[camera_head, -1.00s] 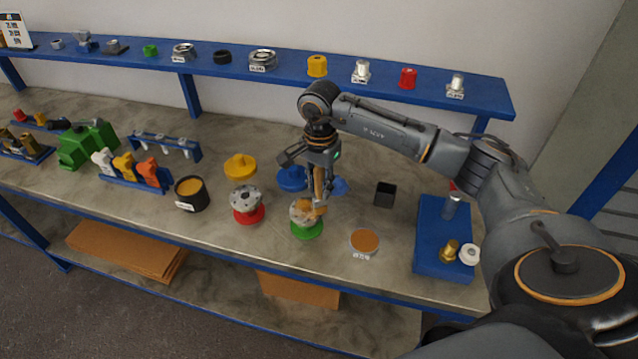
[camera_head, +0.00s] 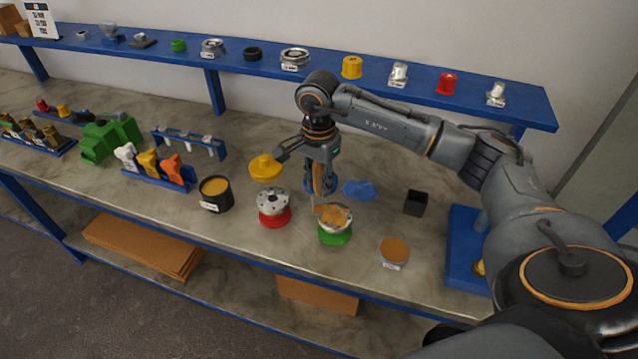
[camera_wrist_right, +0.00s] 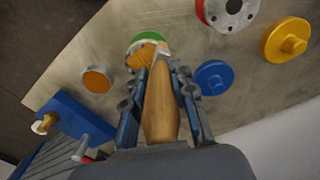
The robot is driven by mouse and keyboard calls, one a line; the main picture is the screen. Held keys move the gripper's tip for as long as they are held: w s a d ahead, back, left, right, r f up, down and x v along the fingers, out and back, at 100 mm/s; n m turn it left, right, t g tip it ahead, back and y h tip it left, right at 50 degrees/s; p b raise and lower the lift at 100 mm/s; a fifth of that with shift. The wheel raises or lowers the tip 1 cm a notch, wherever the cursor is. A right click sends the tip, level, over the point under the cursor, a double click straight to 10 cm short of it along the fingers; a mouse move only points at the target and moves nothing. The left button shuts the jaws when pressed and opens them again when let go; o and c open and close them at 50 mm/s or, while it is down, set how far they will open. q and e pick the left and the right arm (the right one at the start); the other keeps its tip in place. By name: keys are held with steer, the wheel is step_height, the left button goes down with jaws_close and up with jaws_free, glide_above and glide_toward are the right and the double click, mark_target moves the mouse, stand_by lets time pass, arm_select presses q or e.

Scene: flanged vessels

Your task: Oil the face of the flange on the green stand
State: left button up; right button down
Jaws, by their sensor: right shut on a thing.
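The flange (camera_head: 333,218) is a pale metal disc on the green stand (camera_head: 335,238), near the front of the bench. An amber, oily patch covers much of its top face; bare metal shows at the rim. In the right wrist view the flange (camera_wrist_right: 143,52) is partly behind my gripper. My right gripper (camera_head: 318,188) is shut on a wooden-handled brush (camera_wrist_right: 160,105), pointing down at the flange's left side. Whether the bristles touch the face is unclear. My left gripper is not in view.
Left of it, a grey flange (camera_head: 273,200) sits on a red stand (camera_head: 275,218).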

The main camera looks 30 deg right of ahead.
steer(key=r, duration=0.1)
steer(key=r+p, duration=0.1)
steer(key=r, duration=0.1)
steer(key=shift+s+d+r, duration=0.15)
steer(key=shift+s+d, duration=0.15)
steer(key=shift+s, duration=0.1)
steer(key=r, duration=0.1)
steer(key=p, duration=0.1)
steer(key=r, duration=0.1)
steer(key=shift+w+a+r+p, duration=0.15)
steer(key=shift+w+r+p, duration=0.1)
steer(key=shift+r+p, duration=0.15)
steer(key=shift+s+r, duration=0.15)
steer(key=shift+r, duration=0.15)
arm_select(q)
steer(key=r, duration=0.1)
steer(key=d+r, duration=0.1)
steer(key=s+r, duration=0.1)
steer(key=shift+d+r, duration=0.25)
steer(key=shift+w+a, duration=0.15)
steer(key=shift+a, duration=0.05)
